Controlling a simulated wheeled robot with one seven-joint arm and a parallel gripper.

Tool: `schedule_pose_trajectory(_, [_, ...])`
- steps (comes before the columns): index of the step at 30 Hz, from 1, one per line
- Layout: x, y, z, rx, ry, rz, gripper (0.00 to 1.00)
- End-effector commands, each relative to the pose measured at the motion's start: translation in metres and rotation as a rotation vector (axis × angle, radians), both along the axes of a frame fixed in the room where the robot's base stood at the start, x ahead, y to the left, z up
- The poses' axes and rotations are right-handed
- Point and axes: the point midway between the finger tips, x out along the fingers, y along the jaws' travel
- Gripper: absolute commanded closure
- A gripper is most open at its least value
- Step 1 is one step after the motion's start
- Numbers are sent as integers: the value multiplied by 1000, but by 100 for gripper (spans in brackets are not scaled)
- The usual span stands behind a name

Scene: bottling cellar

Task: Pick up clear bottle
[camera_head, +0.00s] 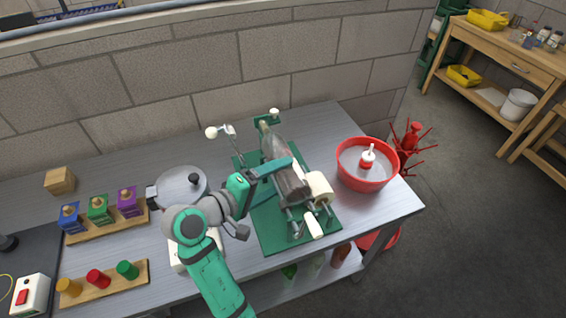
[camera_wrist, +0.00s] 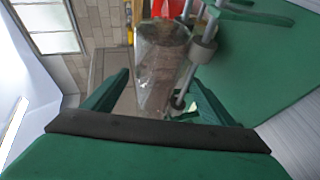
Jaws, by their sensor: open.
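The clear bottle (camera_head: 282,170) lies on the rollers of a metal rig on a green base plate (camera_head: 264,228), its narrow neck toward the wall. My gripper (camera_head: 272,170) is at the bottle's side, and a green finger reaches across its body in the head view. In the wrist view, the bottle's round end (camera_wrist: 163,35) and see-through body show ahead, between the two open fingers of my gripper (camera_wrist: 158,80). I cannot tell whether either finger touches the glass. Part of the bottle is hidden by the finger in the head view.
A red bowl (camera_head: 345,178) stands right of the rig, beside a red spiked rack (camera_head: 412,140). Rollers and a crank with a white knob (camera_head: 211,132) are close to the bottle. Wooden holders with coloured blocks (camera_head: 100,209) and pegs (camera_head: 98,281) lie left.

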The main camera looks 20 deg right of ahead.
Motion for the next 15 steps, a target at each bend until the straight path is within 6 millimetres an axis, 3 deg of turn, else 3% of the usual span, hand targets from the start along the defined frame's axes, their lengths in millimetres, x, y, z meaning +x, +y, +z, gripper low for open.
schedule_pose_trajectory(9, [20, -35, -6, 0, 0, -1, 22])
schedule_pose_trajectory(15, [22, -38, -7, -1, -1, 2, 22])
